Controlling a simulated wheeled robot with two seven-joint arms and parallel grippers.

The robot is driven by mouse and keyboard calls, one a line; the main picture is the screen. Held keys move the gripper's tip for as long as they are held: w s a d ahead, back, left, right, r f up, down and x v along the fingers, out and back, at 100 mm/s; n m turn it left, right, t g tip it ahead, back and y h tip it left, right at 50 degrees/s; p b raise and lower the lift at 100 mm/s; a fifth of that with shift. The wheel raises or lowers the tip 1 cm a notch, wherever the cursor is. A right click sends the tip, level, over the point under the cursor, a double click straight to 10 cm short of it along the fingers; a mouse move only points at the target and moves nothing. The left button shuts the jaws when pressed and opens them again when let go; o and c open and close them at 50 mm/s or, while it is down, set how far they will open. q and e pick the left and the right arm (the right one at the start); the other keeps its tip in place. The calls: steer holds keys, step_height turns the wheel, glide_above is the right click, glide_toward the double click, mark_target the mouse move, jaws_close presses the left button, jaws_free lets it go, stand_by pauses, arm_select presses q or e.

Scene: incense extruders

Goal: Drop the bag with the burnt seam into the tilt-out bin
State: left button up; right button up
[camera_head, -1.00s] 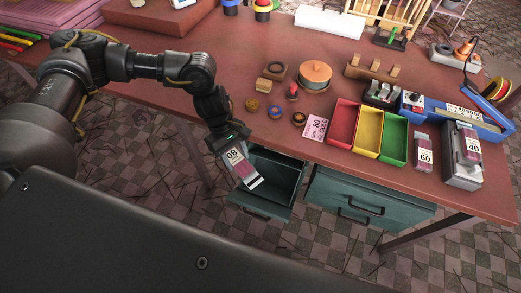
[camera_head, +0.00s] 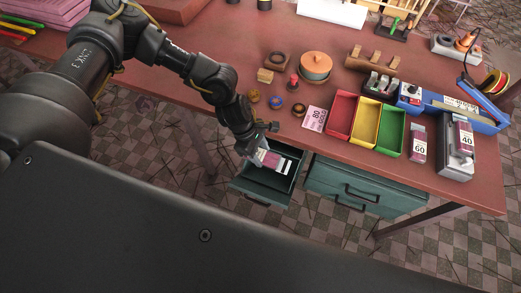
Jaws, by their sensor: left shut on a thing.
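My left gripper (camera_head: 250,146) is shut on a small bag (camera_head: 271,160) with a purple-pink panel and a white label. The bag is tilted and hangs over the open teal tilt-out bin (camera_head: 268,192) under the table's front edge. The bin's inside looks empty where it shows. A burnt seam cannot be made out on the held bag at this size. Two other bags are on the table at the right: one marked 60 (camera_head: 418,145) lies near the front edge, and one marked 40 (camera_head: 464,137) is on a grey stand. My right gripper is not in view.
A closed teal drawer unit (camera_head: 365,188) is right of the bin. Red (camera_head: 341,114), yellow (camera_head: 365,122) and green (camera_head: 391,130) trays stand on the table (camera_head: 230,60). A pink card marked 80 (camera_head: 315,118) lies near the front edge, above the bin.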

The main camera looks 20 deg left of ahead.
arm_select(q)
step_height(320, 180, down, 13)
steer(key=b, duration=0.9)
steer(key=o, duration=1.1)
steer(key=shift+r+p, duration=3.05)
steer(key=shift+r, duration=2)
